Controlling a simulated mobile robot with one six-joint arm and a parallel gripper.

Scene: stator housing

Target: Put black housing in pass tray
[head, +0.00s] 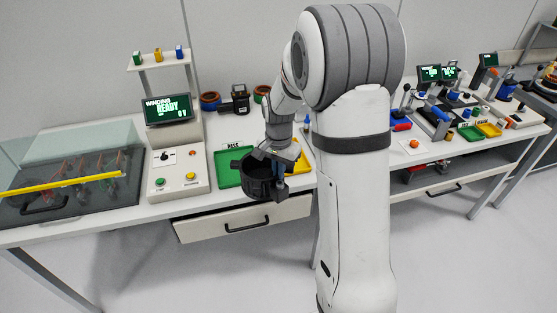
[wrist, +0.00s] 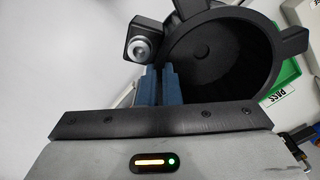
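The black housing (head: 256,181) is a round, open, hollow cup with lugs on its side. My gripper (head: 282,183) is shut on its wall and holds it up in front of the table's front edge. In the wrist view, the blue fingers (wrist: 160,85) are close together at the rim of the housing (wrist: 222,60), beside a lug with a metal bolt. The green pass tray (head: 226,172) lies on the table just behind and left of the housing, which hides part of it. The tray's edge and PASS label also show in the wrist view (wrist: 284,84).
A yellow tray (head: 301,168) lies right of the green tray, partly hidden by my arm. A winding console (head: 178,172) with buttons stands to the left. Motor parts (head: 238,100) stand behind the trays. A drawer (head: 245,218) is under the table edge, below the housing.

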